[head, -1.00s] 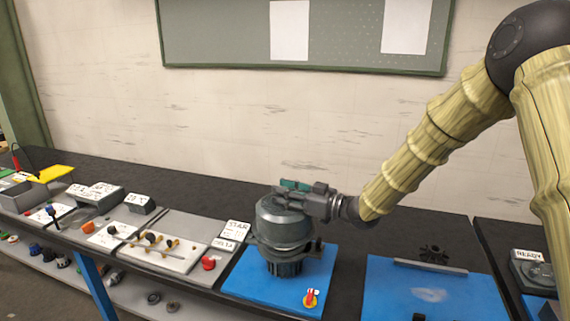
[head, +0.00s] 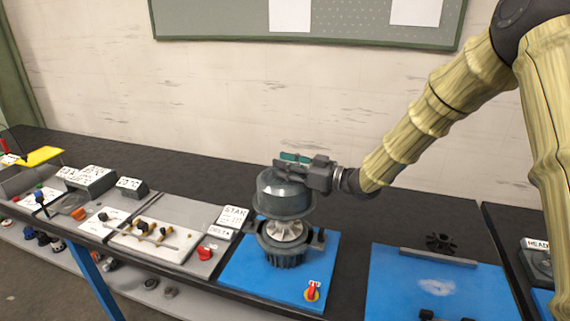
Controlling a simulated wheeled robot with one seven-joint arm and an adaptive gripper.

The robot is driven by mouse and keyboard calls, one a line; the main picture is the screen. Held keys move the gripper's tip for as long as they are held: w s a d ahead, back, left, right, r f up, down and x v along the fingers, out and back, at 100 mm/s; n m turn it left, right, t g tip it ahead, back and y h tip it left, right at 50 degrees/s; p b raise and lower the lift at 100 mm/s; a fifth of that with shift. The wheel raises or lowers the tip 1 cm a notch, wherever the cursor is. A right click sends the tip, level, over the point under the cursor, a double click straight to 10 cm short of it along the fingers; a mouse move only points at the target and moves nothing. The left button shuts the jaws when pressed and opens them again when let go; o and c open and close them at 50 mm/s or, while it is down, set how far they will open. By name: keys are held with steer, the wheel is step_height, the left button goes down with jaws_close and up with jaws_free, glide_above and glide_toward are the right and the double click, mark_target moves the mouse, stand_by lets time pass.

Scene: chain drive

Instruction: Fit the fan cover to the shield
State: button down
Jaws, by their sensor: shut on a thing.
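The fan cover (head: 284,196) is a dark grey dome-shaped cap. It hangs upright above the motor on the blue mat. My gripper (head: 292,170) is at the cover's top, coming from the right, and is shut on it. Below the cover, a pale silver finned part (head: 285,230) shows in a gap. The dark housing (head: 286,254) under it stands on the mat and has side lugs; I take this to be the shield. The cover is apart from the housing. The cover's inside and the far rim are hidden.
Sign blocks (head: 233,215) and a parts board (head: 155,243) stand left.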

mark_target(286, 182)
steer(key=shift+w+f, duration=0.25)
steer(key=shift+f, duration=0.25)
steer(key=shift+s+d+f+b, duration=0.1)
steer(key=shift+s+f+b, duration=0.35)
steer(key=shift+s+b, duration=0.15)
steer(key=shift+w+f+b, duration=0.2)
steer(key=shift+f+b, duration=0.05)
steer(key=shift+f, duration=0.35)
steer(key=shift+w+f+b, duration=0.15)
steer(key=shift+f+b, duration=0.1)
steer(key=shift+f, duration=0.35)
steer(key=shift+s+f+b, duration=0.25)
steer(key=shift+f+b, duration=0.1)
steer(key=shift+f, duration=0.2)
steer(key=shift+w, duration=0.15)
steer(key=shift+f+b, duration=1.7)
steer(key=shift+f, duration=1.3)
steer(key=shift+r, duration=0.25)
